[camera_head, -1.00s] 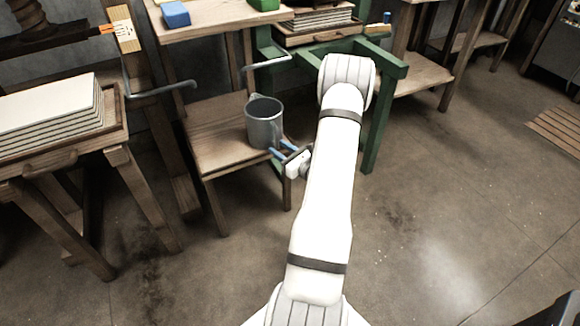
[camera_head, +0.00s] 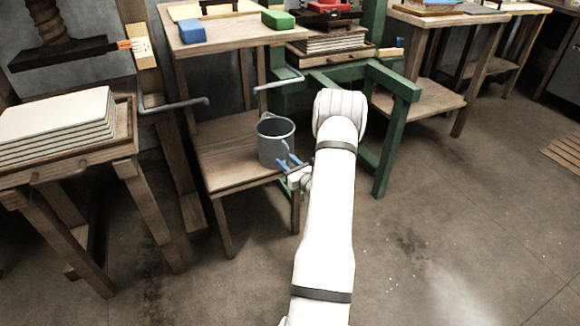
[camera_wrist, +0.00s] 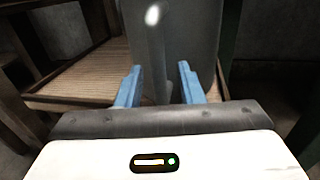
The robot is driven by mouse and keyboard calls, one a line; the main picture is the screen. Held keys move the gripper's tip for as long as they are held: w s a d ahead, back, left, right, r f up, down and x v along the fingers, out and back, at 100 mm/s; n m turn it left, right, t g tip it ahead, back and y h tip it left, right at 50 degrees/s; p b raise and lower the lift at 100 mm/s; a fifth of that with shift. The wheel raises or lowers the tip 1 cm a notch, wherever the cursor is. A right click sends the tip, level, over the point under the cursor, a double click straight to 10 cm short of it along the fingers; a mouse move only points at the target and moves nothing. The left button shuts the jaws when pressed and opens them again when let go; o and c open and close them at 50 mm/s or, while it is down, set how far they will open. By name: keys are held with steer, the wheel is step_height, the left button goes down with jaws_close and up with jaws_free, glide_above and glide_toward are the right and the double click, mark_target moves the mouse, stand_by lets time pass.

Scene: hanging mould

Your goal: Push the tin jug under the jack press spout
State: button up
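The grey tin jug (camera_head: 276,148) stands upright near the right front of a low wooden stand (camera_head: 225,150). My gripper (camera_head: 289,162) is at its near right side, with blue fingers apart. In the wrist view, the jug (camera_wrist: 190,40) fills the space just ahead of the open fingertips (camera_wrist: 158,82); whether they touch it I cannot tell. The green jack press (camera_head: 400,90) stands behind and to the right. Its grey spout (camera_head: 278,83) reaches left, its tip above and slightly left of the jug's mouth in the head view.
A second grey pipe (camera_head: 175,104) projects from the wooden screw press at left. A stack of white sheets (camera_head: 58,125) rests on the left table. Blue (camera_head: 192,31) and green (camera_head: 278,19) blocks lie on a higher table behind.

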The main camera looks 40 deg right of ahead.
steer(key=shift+c, duration=0.3)
jaws_close()
steer(key=b, duration=0.3)
glide_toward(267, 134)
steer(key=shift+w+a+f, duration=0.15)
steer(key=shift+w+f, duration=0.35)
steer(key=shift+w, duration=0.05)
steer(key=shift+w+a+f, duration=0.2)
steer(key=shift+w+f, duration=0.3)
steer(key=shift+w, duration=0.05)
steer(key=shift+w+d+r+b, duration=0.1)
steer(key=shift+w+d+b, duration=0.45)
steer(key=shift+w, duration=1.15)
steer(key=shift+w+d+f+b, duration=0.1)
steer(key=shift+w+d+b, duration=0.15)
steer(key=shift+w+b, duration=1)
steer(key=shift+w+d+r+b, duration=0.1)
steer(key=shift+w+d+b, duration=0.2)
steer(key=shift+w, duration=1.8)
steer(key=shift+o, duration=0.7)
jaws_free()
